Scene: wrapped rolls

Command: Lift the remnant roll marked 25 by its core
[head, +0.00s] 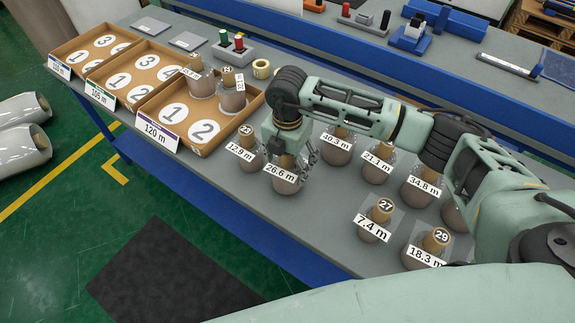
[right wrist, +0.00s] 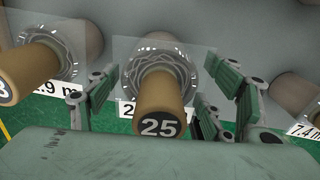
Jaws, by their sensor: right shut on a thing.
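The remnant roll marked 25 stands on the grey table, with a tan core, a clear wrap and a 26.6 m label (head: 281,173). In the right wrist view its core (right wrist: 160,105) points at the camera, with the number 25 readable on its dark end. My right gripper (head: 292,150) comes down over this roll and is shut on its core, with green finger links on both sides of it. In the head view the gripper hides most of the core. The roll appears upright and at table level; I cannot tell any gap beneath it. My left gripper is not in view.
Roll 23 (head: 248,152) stands close on the left. Roll 27 (head: 378,222) and roll 29 (head: 430,250) stand to the right, with several others behind under my arm. The 120 m tray (head: 200,147) holds two rolls; spots 1 and 2 are bare.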

